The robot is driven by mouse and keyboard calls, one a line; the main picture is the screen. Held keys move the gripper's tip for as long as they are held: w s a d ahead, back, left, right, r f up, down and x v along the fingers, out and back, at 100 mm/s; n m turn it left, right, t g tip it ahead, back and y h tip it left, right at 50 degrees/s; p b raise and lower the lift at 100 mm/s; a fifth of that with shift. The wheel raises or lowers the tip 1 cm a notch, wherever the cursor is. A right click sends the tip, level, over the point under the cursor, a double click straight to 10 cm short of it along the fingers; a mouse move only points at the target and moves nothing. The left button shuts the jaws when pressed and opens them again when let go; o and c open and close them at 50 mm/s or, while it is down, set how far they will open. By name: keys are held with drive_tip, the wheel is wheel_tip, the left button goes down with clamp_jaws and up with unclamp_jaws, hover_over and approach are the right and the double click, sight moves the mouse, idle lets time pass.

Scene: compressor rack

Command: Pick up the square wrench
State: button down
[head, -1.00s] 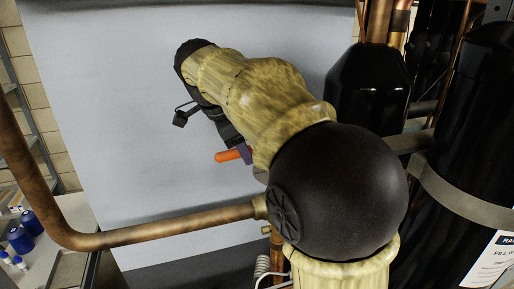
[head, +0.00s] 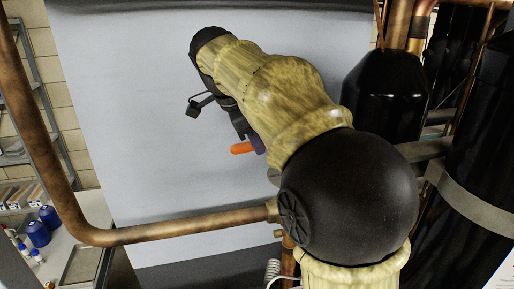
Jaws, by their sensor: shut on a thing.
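My gripper (head: 243,128) is in the middle of the head view, mostly hidden behind my own yellow and black arm. An orange handle-like piece (head: 242,148) sticks out to the left at its end, with a small purple part beside it. I take this orange piece to be the square wrench, with my gripper shut on it. The fingertips and the rest of the wrench are hidden behind the arm. The orange piece shows against the grey panel, apart from the copper pipe below it.
A large grey panel (head: 130,120) stands behind the arm. A bent copper pipe (head: 170,232) crosses at left and below. Black cylinders (head: 386,95) and pipes crowd the right. A shelf with blue bottles (head: 38,233) is at lower left.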

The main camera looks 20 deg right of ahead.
drive_tip(key=r, duration=0.6)
drive_tip(key=shift+w+d+r+p, duration=0.15)
drive_tip(key=shift+d+r+p, duration=0.15)
drive_tip(key=shift+r, duration=0.05)
drive_tip(key=shift+a+r, duration=0.15)
drive_tip(key=shift+r, duration=0.35)
drive_tip(key=shift+s+a, duration=0.2)
drive_tip(key=shift+s, duration=0.05)
drive_tip(key=shift+d, duration=0.25)
drive_tip(key=shift+r, duration=0.15)
